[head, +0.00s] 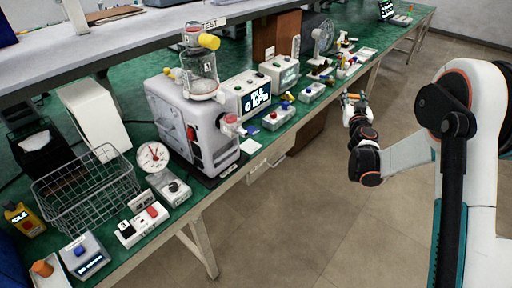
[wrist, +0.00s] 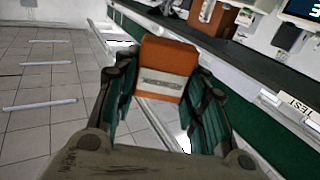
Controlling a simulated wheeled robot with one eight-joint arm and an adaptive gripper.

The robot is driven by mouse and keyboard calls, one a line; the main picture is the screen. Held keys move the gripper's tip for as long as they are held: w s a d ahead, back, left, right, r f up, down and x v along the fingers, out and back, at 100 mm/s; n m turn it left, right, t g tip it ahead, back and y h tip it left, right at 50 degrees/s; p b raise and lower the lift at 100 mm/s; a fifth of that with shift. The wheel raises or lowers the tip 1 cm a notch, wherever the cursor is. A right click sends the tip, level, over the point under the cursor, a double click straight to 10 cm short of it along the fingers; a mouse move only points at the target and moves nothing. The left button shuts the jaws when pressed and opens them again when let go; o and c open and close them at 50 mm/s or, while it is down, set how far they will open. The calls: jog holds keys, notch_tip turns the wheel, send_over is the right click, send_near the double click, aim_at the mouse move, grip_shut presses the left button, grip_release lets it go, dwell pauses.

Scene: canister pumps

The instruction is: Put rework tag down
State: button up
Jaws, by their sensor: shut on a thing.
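An orange rework tag (wrist: 166,68) with a pale printed label shows in the wrist view between the fingers of my gripper (wrist: 162,95). My gripper is shut on the tag and holds it in the air. In the head view my gripper (head: 354,97) is beyond the front edge of the bench, over the floor, to the right of the small devices.
The long green bench (head: 256,155) carries a large grey pump with a glass canister (head: 202,72), a wire basket (head: 85,185), a gauge (head: 153,157) and several small boxes. A shelf (head: 130,40) overhangs the back. The floor (head: 310,200) beside the bench is clear.

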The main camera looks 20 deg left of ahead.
jog(key=w+a+f+n+y, duration=0.1)
jog(key=w+a+f, duration=0.3)
jog(key=a, duration=0.6)
jog(key=w+a+f+n+g+y+b, duration=0.15)
jog(key=w+a+f, duration=0.25)
jog(key=a, duration=0.6)
jog(key=w+a+f+y, duration=0.2)
jog(key=w+a+f, duration=0.25)
jog(key=a, duration=0.55)
jog(key=s+a+b, duration=0.2)
jog(key=s+a, duration=0.2)
jog(key=s, duration=0.5)
jog(key=s+a+b, duration=0.2)
jog(key=s+a, duration=0.2)
jog(key=s, duration=0.6)
jog(key=shift+n, duration=0.25)
notch_tip(320, 180, down, 11)
jog(key=b, duration=0.4)
jog(key=shift+w+f, duration=0.15)
jog(key=shift+f, duration=0.05)
jog(key=shift+s+f+b, duration=0.1)
jog(key=shift+s+b, duration=0.1)
jog(key=shift+b, duration=0.3)
jog(key=shift+f, duration=0.15)
jog(key=o, duration=0.8)
jog(key=shift+o, duration=0.8)
